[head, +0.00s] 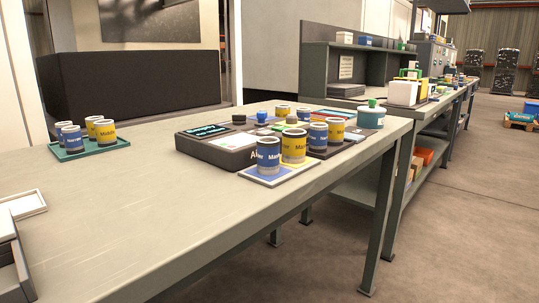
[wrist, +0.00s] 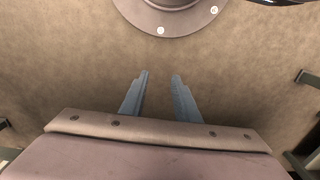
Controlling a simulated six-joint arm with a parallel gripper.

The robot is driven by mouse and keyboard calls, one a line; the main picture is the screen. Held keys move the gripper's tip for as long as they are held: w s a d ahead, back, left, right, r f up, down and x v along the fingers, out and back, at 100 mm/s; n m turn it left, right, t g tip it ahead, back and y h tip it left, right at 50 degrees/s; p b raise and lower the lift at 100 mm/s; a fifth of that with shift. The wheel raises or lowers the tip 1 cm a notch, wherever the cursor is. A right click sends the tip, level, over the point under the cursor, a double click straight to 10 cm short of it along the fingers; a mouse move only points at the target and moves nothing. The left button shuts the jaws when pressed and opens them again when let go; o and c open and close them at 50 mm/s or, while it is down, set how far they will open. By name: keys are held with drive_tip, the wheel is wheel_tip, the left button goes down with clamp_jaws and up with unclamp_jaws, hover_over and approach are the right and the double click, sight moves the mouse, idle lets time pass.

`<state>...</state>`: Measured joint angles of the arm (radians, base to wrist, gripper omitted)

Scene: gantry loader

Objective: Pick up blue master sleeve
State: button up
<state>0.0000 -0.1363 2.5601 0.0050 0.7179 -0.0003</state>
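Blue sleeves with grey lower bands stand among yellow ones on the bench. One blue sleeve (head: 268,157) stands at the front of a pale tray beside a yellow sleeve (head: 294,147); another blue sleeve (head: 318,137) stands behind them. Two more blue sleeves (head: 73,139) stand with yellow ones on a green tray (head: 90,150) at the left. The labels are too small to read surely, so I cannot tell which is the master sleeve. My gripper (wrist: 160,74) is open and empty in the wrist view, above a bare brown surface. No sleeve shows there, and the head view does not show my gripper.
A dark device (head: 215,148) with a display stands left of the middle sleeves. A round teal tub (head: 371,118) with a green knob stands at the right. The bench (head: 130,205) is clear in front. A round bolted flange (wrist: 170,18) shows in the wrist view.

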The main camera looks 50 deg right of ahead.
idle(0.4)
drive_tip(key=o, duration=0.7)
drive_tip(key=shift+c, duration=0.2)
drive_tip(key=shift+d+f, duration=0.1)
